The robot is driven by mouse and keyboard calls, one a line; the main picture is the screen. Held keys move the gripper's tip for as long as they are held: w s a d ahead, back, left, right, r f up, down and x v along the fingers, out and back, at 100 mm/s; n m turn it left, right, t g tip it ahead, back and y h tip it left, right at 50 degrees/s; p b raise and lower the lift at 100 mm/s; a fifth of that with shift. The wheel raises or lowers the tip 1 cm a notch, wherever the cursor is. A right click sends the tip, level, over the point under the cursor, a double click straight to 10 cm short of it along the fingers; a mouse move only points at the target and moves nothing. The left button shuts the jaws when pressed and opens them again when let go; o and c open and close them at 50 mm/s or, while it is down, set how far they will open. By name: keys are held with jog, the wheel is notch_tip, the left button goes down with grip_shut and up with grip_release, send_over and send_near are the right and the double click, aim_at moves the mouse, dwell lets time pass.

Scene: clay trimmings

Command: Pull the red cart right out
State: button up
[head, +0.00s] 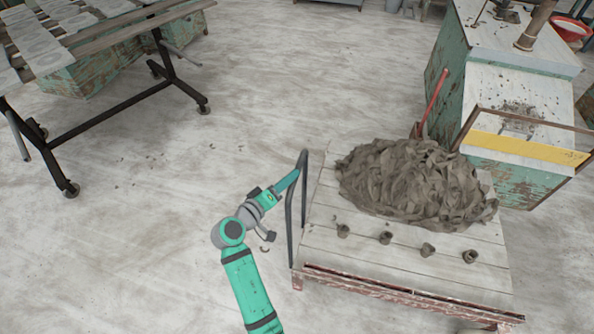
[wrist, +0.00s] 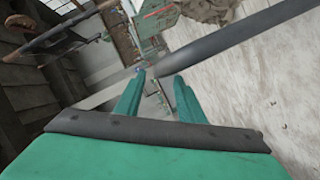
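The cart (head: 325,235) has a pale plank deck and worn reddish edges. It carries a large heap of grey-brown clay trimmings (head: 410,185). Its dark bent-tube handle (head: 290,225) rises at the deck's left edge. My gripper (head: 300,168) is at the top of this handle in the head view, where its fingers are too small to read. In the wrist view my gripper's two green fingers (wrist: 158,85) stand apart with a gap between them. The dark handle bar (wrist: 235,42) crosses at the fingertips from the upper right. I cannot tell whether they touch.
Several small clay pieces (head: 428,249) lie on the deck's front. A green machine (head: 520,95) with a yellow band stands close behind the cart's right side. A red shaft (head: 433,100) sticks up behind the heap. A wheeled rack (head: 110,105) is at upper left.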

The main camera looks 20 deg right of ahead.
jog(key=x, duration=0.6)
grip_shut()
